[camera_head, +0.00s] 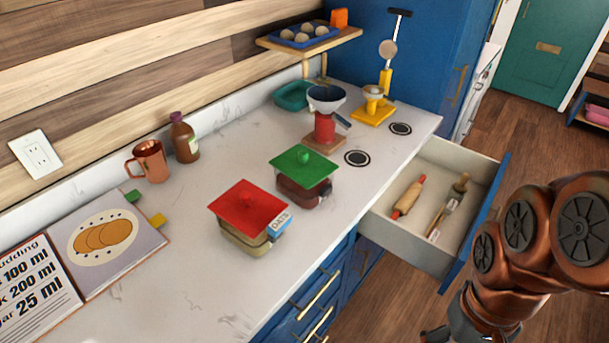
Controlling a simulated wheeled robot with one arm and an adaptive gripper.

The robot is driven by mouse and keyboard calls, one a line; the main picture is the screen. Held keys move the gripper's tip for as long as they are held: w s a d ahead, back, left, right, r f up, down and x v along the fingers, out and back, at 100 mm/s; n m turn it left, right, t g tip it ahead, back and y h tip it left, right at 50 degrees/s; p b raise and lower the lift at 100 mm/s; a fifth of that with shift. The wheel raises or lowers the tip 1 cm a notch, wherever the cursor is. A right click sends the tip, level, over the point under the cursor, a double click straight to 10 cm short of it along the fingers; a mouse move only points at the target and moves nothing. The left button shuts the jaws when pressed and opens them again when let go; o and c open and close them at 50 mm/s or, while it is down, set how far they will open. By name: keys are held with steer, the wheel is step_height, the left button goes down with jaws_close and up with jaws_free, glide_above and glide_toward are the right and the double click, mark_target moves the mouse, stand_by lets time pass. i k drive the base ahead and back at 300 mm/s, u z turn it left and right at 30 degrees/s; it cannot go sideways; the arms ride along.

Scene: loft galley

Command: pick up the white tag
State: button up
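A small white piece that looks like the white tag (434,236) lies at the near end of a dark-handled utensil (460,187) in the open drawer (400,236). Another pale patch shows midway along that utensil; it is too small to tell whether it is also a tag. My gripper (470,337) is at the bottom edge, right of centre, partly cut off by the frame. It is in front of and below the drawer, apart from the white piece. Its fingers do not show clearly.
A rolling pin (409,197) lies left of the utensil in the drawer. The blue drawer front (477,224) stands out into the room beside my arm. A red-lidded box (248,208) with a blue OATS label and a green-lidded box (303,167) stand on the counter.

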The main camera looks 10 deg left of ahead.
mark_target(450, 207)
steer(key=u, duration=0.1)
steer(key=k, duration=0.35)
steer(key=z, duration=0.9)
steer(key=i, duration=0.9)
steer(key=u, duration=1.2)
steer(key=i, duration=0.45)
steer(key=u, duration=0.45)
